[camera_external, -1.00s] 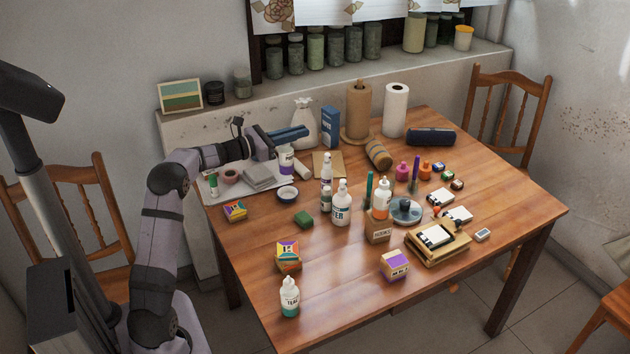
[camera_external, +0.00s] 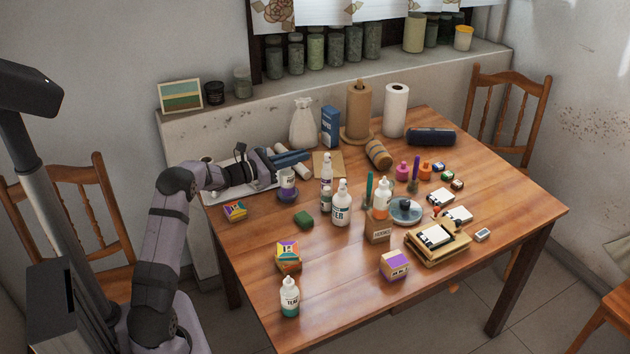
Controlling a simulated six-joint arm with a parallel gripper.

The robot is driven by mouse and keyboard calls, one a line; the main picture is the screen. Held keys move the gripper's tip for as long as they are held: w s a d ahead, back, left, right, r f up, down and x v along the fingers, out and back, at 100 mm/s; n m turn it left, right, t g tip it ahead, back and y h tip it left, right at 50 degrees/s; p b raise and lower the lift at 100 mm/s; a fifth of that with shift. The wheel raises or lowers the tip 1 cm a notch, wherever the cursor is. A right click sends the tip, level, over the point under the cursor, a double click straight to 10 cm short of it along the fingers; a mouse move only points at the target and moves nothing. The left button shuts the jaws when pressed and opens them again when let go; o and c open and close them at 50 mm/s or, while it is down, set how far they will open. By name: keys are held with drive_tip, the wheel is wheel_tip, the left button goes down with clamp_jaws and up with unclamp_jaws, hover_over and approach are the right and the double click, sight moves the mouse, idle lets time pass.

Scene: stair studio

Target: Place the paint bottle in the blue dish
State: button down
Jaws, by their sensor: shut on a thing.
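The paint bottle (camera_external: 287,180), white with a purple band, is upright under my gripper. My gripper (camera_external: 293,160) is shut on its upper part, near the left back of the table. The small blue dish (camera_external: 288,200) is directly below the bottle and mostly hidden by it. The bottle's base appears at or just above the dish; I cannot tell whether it touches the inside.
A green sponge (camera_external: 303,219) and a small colourful box (camera_external: 234,211) lie in front. White bottles (camera_external: 341,207) stand to the right. A white bag (camera_external: 303,124) and blue box (camera_external: 330,127) stand behind.

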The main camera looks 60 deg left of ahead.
drive_tip(key=shift+f, duration=0.75)
drive_tip(key=shift+f, duration=0.15)
drive_tip(key=c, duration=1.8)
unclamp_jaws()
drive_tip(key=shift+c, duration=0.2)
drive_tip(key=s+b, duration=0.1)
drive_tip(key=s, duration=1.1)
drive_tip(key=shift+b, duration=0.3)
